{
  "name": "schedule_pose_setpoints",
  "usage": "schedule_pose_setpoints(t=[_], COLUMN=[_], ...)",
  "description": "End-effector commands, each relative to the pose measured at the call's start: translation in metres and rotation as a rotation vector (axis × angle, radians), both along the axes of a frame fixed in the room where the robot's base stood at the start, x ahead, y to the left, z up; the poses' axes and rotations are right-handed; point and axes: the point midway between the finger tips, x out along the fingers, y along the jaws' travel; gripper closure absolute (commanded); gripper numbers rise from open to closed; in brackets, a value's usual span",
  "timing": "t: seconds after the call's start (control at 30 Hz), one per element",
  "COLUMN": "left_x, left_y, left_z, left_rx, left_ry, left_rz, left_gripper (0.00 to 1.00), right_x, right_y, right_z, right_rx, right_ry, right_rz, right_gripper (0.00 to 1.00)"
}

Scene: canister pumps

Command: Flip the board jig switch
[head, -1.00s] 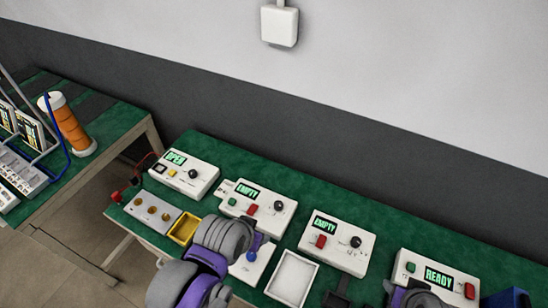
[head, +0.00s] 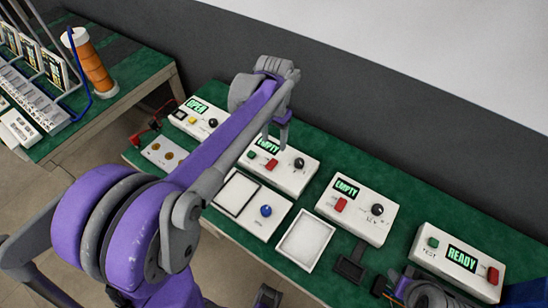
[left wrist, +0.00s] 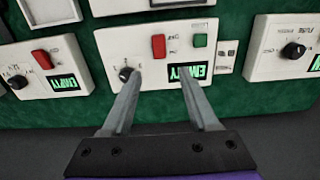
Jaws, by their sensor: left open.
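Several white boxes with switches stand on the green bench; I cannot read which is the board jig. My open, empty left gripper (head: 275,135) hangs over the second box (head: 305,180), which has a lit EMPTY display, a green button (head: 253,154), a red switch (head: 271,164) and a black knob. In the left wrist view this box appears upside down, with its red switch (left wrist: 158,47) and green button (left wrist: 200,40) beyond the fingertips (left wrist: 160,75). The fingers overlap its knob and display in that view; contact is unclear. My right gripper is not clearly visible.
The OPEN box (head: 212,107) is left, another EMPTY box (head: 352,227) and the READY box (head: 430,258) right. A framed plate with a blue knob (head: 266,210) and a white tray (head: 306,240) lie in front. A second bench (head: 130,85) holds an orange cylinder (head: 92,70).

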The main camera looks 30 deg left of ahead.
Motion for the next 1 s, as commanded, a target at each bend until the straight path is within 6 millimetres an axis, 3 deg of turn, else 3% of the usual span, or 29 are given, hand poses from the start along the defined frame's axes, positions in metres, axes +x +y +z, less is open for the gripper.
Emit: schedule_pose_setpoints(t=[0.3,0.5,0.87,0.9,1.0], left_x=[0.0,0.0,0.0,0.0,0.0], left_y=[0.0,0.0,0.0,0.0,0.0], left_z=[-0.061,-0.085,-0.091,-0.091,-0.091], left_rx=[0.0,0.0,0.0,0.0,0.0], left_ry=[-0.001,-0.002,-0.002,-0.002,-0.002], left_rz=[0.0,0.0,0.001,0.001,0.001], left_gripper=[0.4,0.4,0.4,0.42,0.6], right_x=[-0.002,-0.002,-0.002,-0.002,-0.002], right_y=[0.0,0.0,0.0,0.0,0.0], right_z=[-0.006,-0.008,-0.008,-0.008,-0.008], right_rx=[0.0,0.0,0.0,0.0,0.0], right_ry=[0.003,0.004,0.004,0.004,0.004], right_rz=[0.0,0.0,0.0,0.0,0.0], right_gripper=[0.5,0.5,0.5,0.5,0.5])
